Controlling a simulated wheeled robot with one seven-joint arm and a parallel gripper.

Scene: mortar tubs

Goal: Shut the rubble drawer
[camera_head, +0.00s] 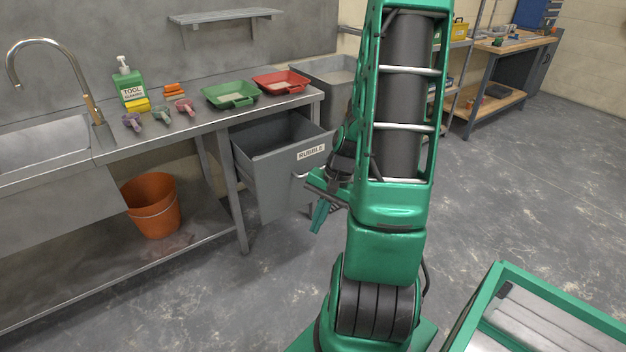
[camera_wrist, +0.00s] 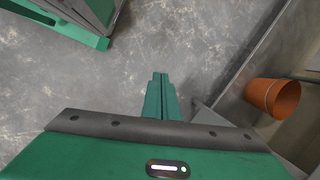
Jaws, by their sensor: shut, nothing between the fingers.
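The rubble drawer (camera_head: 270,178) is a grey metal bin front with a white RUBBLE label (camera_head: 311,152). It is pulled out from under the right end of the steel bench, and its open top shows an empty-looking dark inside. A handle (camera_head: 308,172) sits below the label, partly hidden by my arm. My gripper (camera_head: 320,216) is in front of the drawer's right part, near the handle; I cannot tell whether it touches. In the wrist view my gripper's green fingers (camera_wrist: 161,98) are together with nothing between them, pointing over bare floor.
An orange bucket (camera_head: 153,205) stands on the lower shelf, also in the wrist view (camera_wrist: 272,97). Floor before the drawer is clear.

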